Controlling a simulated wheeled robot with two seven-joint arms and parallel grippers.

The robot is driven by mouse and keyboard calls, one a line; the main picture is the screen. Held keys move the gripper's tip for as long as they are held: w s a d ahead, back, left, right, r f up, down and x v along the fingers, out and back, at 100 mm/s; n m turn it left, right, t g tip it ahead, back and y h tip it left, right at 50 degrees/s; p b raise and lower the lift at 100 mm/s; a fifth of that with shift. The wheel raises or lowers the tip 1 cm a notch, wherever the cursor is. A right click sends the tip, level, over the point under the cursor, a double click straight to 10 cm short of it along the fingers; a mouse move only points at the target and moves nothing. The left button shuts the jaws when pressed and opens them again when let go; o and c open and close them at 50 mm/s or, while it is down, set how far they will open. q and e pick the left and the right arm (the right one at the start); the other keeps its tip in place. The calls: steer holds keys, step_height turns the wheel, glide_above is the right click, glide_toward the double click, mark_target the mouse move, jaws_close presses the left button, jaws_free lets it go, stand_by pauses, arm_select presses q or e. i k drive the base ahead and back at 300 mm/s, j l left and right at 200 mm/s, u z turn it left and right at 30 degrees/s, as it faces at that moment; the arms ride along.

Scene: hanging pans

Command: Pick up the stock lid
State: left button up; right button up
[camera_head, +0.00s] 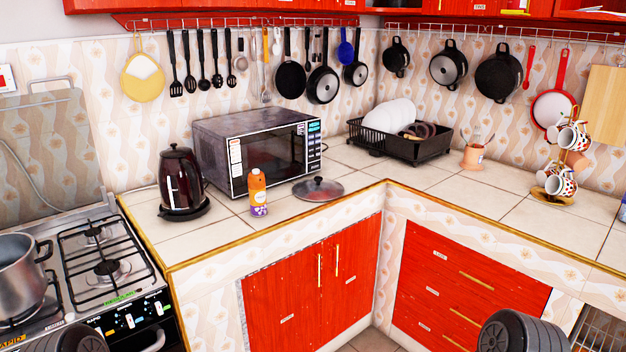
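The stock lid (318,189) is a round, greyish lid with a dark knob on top. It lies flat on the tiled counter in front of the microwave, near the counter's front edge and inner corner. Dark, rounded parts of my two arms show at the bottom left and bottom right edges of the picture. No gripper fingers show on either side. Both arm parts are well apart from the lid.
An orange bottle (258,193) stands just left of the lid, with a dark kettle (181,183) further left. The microwave (257,150) is behind. A dish rack (400,142) stands behind right. A pot (20,272) sits on the stove. The counter right of the lid is clear.

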mark_target(318, 189)
steer(key=u, duration=1.55)
steer(key=l, duration=0.75)
steer(key=l+u, duration=0.15)
steer(key=l, duration=0.65)
steer(key=k+l, duration=0.1)
steer(key=l, duration=0.65)
steer(key=k+l+u, duration=0.1)
steer(key=l, duration=0.7)
steer(key=k+l+u, duration=0.1)
steer(key=l, duration=0.65)
